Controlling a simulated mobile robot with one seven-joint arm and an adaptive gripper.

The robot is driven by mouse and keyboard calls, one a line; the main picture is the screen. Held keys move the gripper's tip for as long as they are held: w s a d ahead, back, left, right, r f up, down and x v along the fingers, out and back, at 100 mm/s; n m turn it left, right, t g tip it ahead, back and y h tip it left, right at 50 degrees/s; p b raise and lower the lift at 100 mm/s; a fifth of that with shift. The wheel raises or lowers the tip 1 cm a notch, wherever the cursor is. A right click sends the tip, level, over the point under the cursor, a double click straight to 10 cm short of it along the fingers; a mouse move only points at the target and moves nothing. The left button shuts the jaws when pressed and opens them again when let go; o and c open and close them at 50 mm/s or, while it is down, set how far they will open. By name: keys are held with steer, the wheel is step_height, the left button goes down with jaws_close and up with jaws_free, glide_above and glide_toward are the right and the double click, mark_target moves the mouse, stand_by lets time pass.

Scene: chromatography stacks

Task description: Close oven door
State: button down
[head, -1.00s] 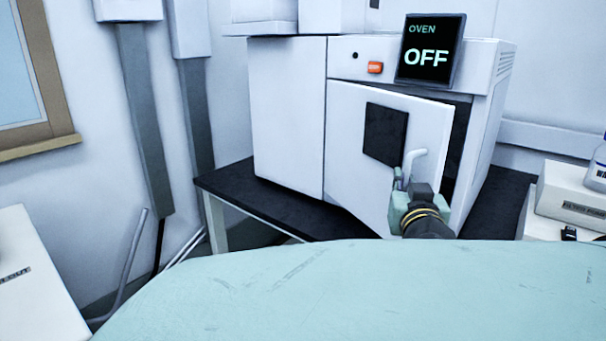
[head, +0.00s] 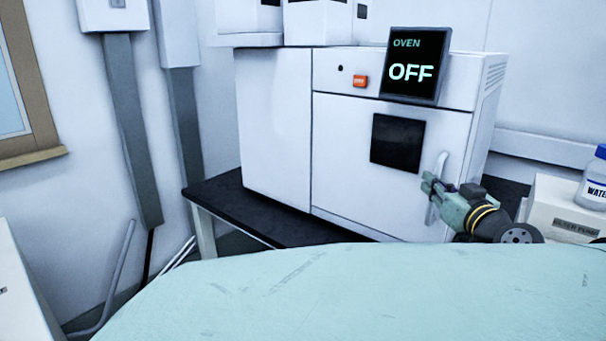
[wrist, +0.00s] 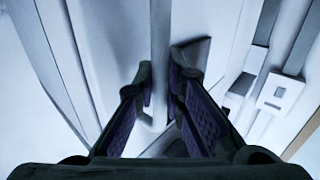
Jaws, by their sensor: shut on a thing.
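The white oven (head: 275,130) stands on a black-topped bench. Its door (head: 345,185), with a dark square window (head: 396,143), lies about flush with the oven front in the head view, with no clear gap at its right edge. The pale vertical handle (head: 440,168) is on the door's right side. My gripper (head: 428,188) is at the handle, its jaws shut on it. In the wrist view the two dark fingers (wrist: 162,90) flank the handle bar (wrist: 160,45). My gripper hides part of the handle in the head view.
A screen (head: 415,65) on the oven reads OVEN OFF, beside an orange switch (head: 360,81). A white box (head: 555,212) and a water bottle (head: 596,180) stand close on the right. The black bench top (head: 235,212) is bare at left.

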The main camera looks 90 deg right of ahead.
steer(key=shift+s+d+r, duration=0.1)
steer(key=shift+d, duration=0.05)
steer(key=c, duration=2.1)
jaws_free()
steer(key=shift+c, duration=0.2)
steer(key=shift+o, duration=1.3)
steer(key=shift+s+d, duration=0.15)
steer(key=shift+o, duration=1.1)
steer(key=v, duration=1.2)
